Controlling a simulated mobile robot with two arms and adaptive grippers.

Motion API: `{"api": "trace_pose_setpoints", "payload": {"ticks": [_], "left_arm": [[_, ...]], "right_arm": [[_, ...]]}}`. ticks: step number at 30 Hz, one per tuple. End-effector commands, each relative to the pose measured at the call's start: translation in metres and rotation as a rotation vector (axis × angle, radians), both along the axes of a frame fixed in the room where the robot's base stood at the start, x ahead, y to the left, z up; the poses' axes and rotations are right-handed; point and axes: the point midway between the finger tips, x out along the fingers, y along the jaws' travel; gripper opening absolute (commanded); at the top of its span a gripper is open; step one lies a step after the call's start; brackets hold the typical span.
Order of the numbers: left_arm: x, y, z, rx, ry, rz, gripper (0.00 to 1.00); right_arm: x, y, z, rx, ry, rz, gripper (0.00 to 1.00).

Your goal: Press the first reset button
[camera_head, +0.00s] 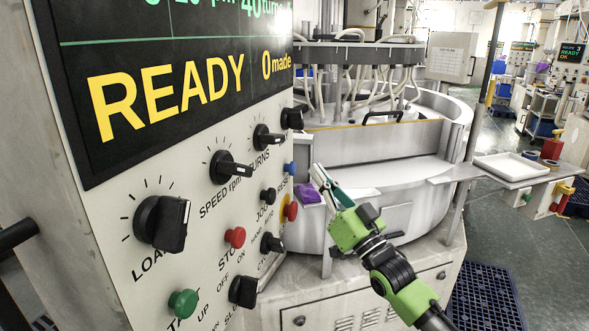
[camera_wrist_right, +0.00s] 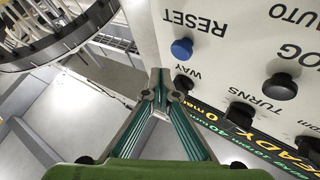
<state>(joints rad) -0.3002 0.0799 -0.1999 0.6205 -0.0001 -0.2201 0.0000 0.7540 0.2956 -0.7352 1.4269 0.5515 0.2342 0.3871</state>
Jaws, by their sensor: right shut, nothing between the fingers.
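The control panel (camera_head: 200,180) fills the left of the head view. Its blue reset button (camera_head: 289,168) sits at the panel's right edge, near the word RESET. In the right wrist view the blue button (camera_wrist_right: 181,48) shows clearly beside its upside-down RESET label. My right gripper (camera_head: 318,173) is shut and empty, a little to the right of the button in the head view. In the right wrist view its closed fingertips (camera_wrist_right: 160,76) are just below the button in the picture. I see no contact, though the exact gap is hard to tell. My left gripper is not in view.
A purple item (camera_head: 308,196) lies behind my gripper. A white tray (camera_head: 510,166) stands at right.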

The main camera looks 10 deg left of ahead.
Motion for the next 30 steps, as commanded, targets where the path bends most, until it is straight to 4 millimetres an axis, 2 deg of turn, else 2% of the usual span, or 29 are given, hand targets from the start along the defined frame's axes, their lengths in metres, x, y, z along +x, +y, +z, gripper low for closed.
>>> {"api": "trace_pose_setpoints", "payload": {"ticks": [6, 10, 30], "left_arm": [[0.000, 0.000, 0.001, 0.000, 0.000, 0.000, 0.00], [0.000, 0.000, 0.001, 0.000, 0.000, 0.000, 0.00], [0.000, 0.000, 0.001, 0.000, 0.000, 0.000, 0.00]], "right_arm": [[-0.005, -0.022, 0.000, -0.001, 0.001, -0.001, 0.00], [-0.006, -0.028, 0.000, -0.001, 0.000, 0.000, 0.00], [-0.007, -0.028, 0.000, 0.000, 0.000, 0.000, 0.00]]}}
